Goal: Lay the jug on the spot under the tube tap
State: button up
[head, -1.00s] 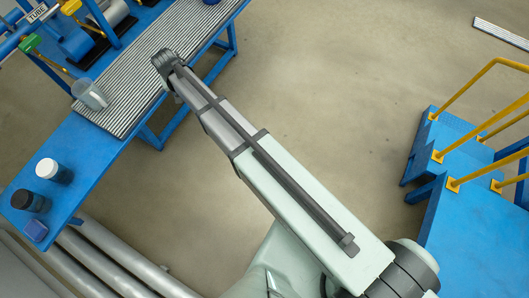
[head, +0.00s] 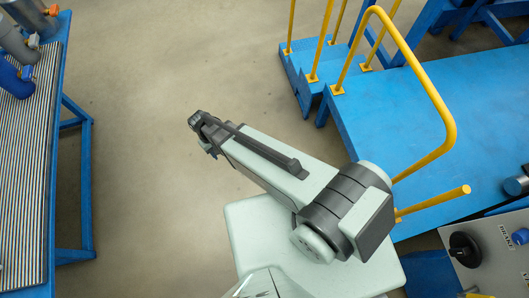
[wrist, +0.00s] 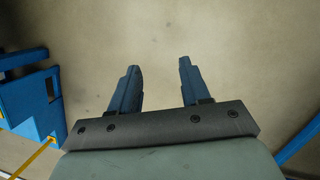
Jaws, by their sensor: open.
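My gripper (wrist: 159,65) is open in the wrist view, with its two dark blue fingers apart and nothing between them. Bare floor lies below it. In the head view the end of my arm is over the floor, between the bench and the blue platform, and the fingers cannot be made out. The jug and the tube tap are not seen in either present view.
A blue bench (head: 85,185) with a ribbed top (head: 25,165) stands at the left, with grey and blue pipework at its far end. A blue platform (head: 430,120) with steps and yellow rails (head: 440,75) is at the right. A control panel (head: 490,255) is lower right. Open floor lies between.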

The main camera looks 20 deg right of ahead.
jog(key=s+d+f+m+g+y, duration=0.2)
jog(key=s+d+m+g, duration=0.2)
jog(key=s+d, duration=1.7)
jog(key=shift+s+d+f+m+g, duration=0.15)
jog(key=shift+d+f+m+g, duration=0.3)
jog(key=shift+d, duration=0.55)
jog(key=shift+o, duration=0.4)
jog(key=shift+r, duration=0.1)
